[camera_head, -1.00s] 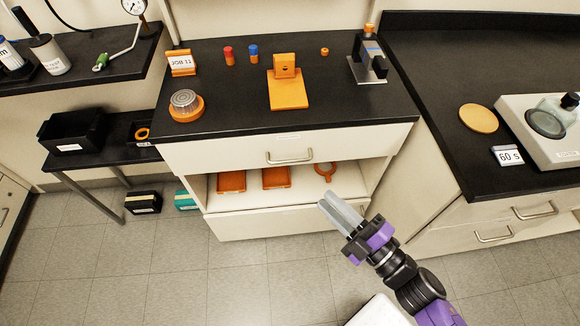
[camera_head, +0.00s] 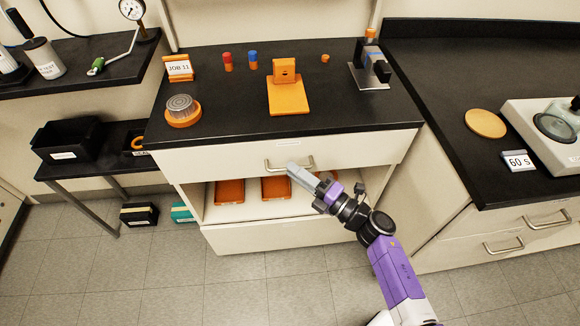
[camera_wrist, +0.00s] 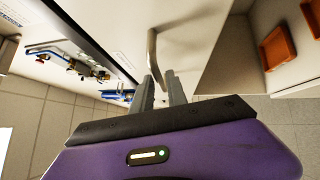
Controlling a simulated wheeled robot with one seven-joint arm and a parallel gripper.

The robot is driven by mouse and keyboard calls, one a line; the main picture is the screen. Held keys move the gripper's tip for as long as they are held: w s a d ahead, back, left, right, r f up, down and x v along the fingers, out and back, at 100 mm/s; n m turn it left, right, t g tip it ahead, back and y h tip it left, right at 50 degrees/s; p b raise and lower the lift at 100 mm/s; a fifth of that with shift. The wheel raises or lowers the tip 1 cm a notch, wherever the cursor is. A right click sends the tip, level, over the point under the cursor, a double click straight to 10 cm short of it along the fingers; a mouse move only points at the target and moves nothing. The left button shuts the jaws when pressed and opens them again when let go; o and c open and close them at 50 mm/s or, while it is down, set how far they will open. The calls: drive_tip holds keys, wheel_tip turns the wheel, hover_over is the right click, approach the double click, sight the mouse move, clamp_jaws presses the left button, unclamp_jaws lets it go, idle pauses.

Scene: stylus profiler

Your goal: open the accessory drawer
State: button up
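The drawer front (camera_head: 215,158) is a cream panel under the black bench top, and it looks closed. Its metal bar handle (camera_head: 311,163) is partly hidden behind my gripper (camera_head: 292,170) in the head view. In the wrist view the handle (camera_wrist: 152,50) runs down toward the fingertips of my gripper (camera_wrist: 160,82). Its lower end shows in the gap between the two fingers. The fingers are apart; I cannot tell whether either touches the bar. Any label naming the drawer is not readable.
Below the drawer, an open shelf holds orange trays (camera_head: 230,191). An orange stand (camera_head: 288,95), a round sample (camera_head: 181,107) and a JOB 11 sign (camera_head: 180,68) stand on the bench top. Another bench (camera_head: 480,165) stands at right. The floor in front is clear.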

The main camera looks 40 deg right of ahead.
drive_tip(key=shift+x, duration=1.05)
clamp_jaws()
idle(0.7)
